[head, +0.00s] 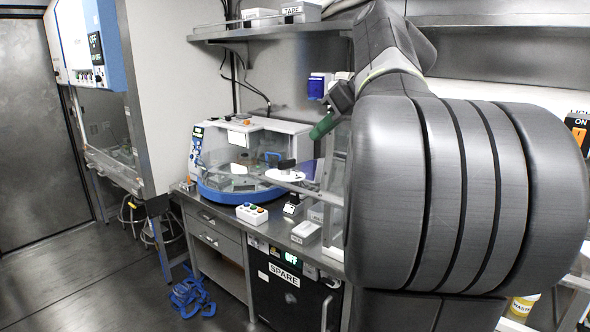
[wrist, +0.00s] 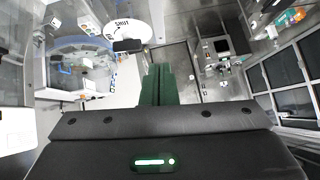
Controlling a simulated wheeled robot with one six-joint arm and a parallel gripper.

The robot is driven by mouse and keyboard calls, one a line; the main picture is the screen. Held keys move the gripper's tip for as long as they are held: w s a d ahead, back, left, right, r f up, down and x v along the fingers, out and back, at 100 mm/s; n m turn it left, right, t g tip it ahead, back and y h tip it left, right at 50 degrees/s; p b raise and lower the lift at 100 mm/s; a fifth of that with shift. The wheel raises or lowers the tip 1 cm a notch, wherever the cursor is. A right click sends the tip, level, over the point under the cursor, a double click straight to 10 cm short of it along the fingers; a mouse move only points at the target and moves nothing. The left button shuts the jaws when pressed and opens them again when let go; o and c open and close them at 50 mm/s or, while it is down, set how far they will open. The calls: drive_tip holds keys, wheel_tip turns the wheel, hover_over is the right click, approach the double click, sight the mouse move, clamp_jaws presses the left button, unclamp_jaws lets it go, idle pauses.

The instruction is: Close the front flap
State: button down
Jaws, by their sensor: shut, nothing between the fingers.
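A white and blue benchtop machine (head: 258,133) stands on the bench, and its blue round base also shows in the wrist view (wrist: 85,50). A clear panel that looks like the front flap (head: 235,160) spans the machine's front; its exact angle is hard to tell.
A button box (head: 252,214) and small boxes (head: 306,232) sit on the bench front. A shelf (head: 270,30) hangs above. My arm hides the bench's right side.

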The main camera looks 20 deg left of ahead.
drive_tip(key=p, duration=0.2)
hover_over(277, 183)
drive_tip(key=d, duration=0.3)
drive_tip(key=f, duration=0.6)
drive_tip(key=shift+a+f, duration=0.2)
drive_tip(key=shift+f, duration=0.1)
wheel_tip(277, 183, down, 2)
drive_tip(key=shift+s+f, duration=0.1)
drive_tip(key=shift+f, duration=0.1)
drive_tip(key=shift+s+f, duration=0.1)
drive_tip(key=shift+f, duration=0.75)
